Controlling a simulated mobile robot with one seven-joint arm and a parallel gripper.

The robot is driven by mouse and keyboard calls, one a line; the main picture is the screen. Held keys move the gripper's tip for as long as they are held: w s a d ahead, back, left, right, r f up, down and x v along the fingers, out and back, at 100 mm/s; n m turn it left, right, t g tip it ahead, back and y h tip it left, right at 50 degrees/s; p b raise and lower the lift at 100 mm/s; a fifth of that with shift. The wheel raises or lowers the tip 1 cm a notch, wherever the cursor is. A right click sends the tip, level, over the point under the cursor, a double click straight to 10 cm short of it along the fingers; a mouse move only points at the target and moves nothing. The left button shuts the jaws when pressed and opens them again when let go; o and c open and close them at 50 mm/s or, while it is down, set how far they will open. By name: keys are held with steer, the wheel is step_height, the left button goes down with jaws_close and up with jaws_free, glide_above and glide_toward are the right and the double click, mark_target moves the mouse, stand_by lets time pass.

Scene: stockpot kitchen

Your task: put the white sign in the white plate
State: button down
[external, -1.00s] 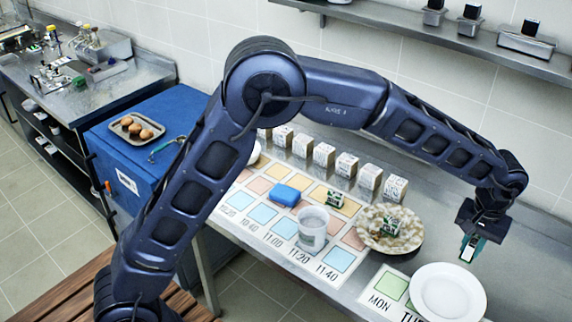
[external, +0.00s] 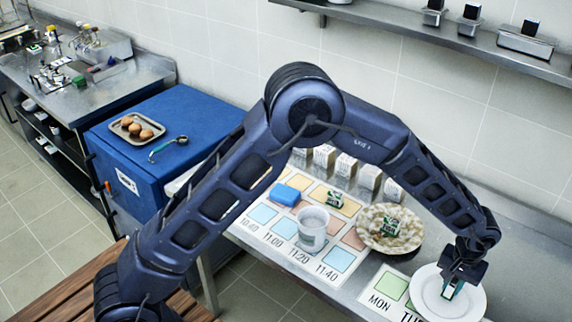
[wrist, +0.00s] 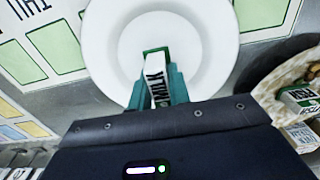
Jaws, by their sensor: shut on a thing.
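The white sign (wrist: 155,74), edged in green and lettered MILK, is between the fingers of my gripper (wrist: 158,90) in the wrist view. My gripper (external: 453,288) is shut on it in the external view, pointing down over the white plate (external: 474,306). The plate also shows in the wrist view (wrist: 213,30), behind the sign. The sign lies within the plate's outline; I cannot tell whether it touches the plate. The gripper hides part of the sign and the plate's near rim.
A speckled dish (external: 372,237) holding a green and white block (external: 390,226) stands left of the plate. A white cup (external: 313,222), a blue block (external: 285,195) and a row of small cartons (external: 345,166) stand further left. A shelf (external: 400,25) runs along the wall.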

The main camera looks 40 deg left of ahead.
mark_target(454, 280)
steer(key=shift+f, duration=1.25)
steer(key=c, duration=1.3)
jaws_free()
steer(key=shift+f, duration=0.15)
step_height(454, 280, up, 12)
steer(key=shift+a+r, duration=0.1)
steer(key=shift+r, duration=0.1)
steer(key=s+a+r+t, duration=0.1)
steer(key=s+a+r, duration=0.2)
steer(key=a+r, duration=0.55)
steer(key=s+a+r+t, duration=0.1)
steer(key=s+a+r, duration=0.3)
steer(key=a, duration=0.8)
steer(key=s+a+r, duration=0.2)
steer(key=a+r, duration=0.6)
steer(key=a, duration=0.3)
steer(key=s+a+t, duration=0.1)
steer(key=s+a, duration=0.5)
steer(key=s, duration=0.2)
steer(key=s+a, duration=0.7)
steer(key=s, duration=0.1)
steer(key=s+a+t, duration=0.1)
steer(key=s+a, duration=0.5)
steer(key=s, duration=0.2)
steer(key=shift+a+f+t, duration=0.2)
steer(key=shift+f+t, duration=0.1)
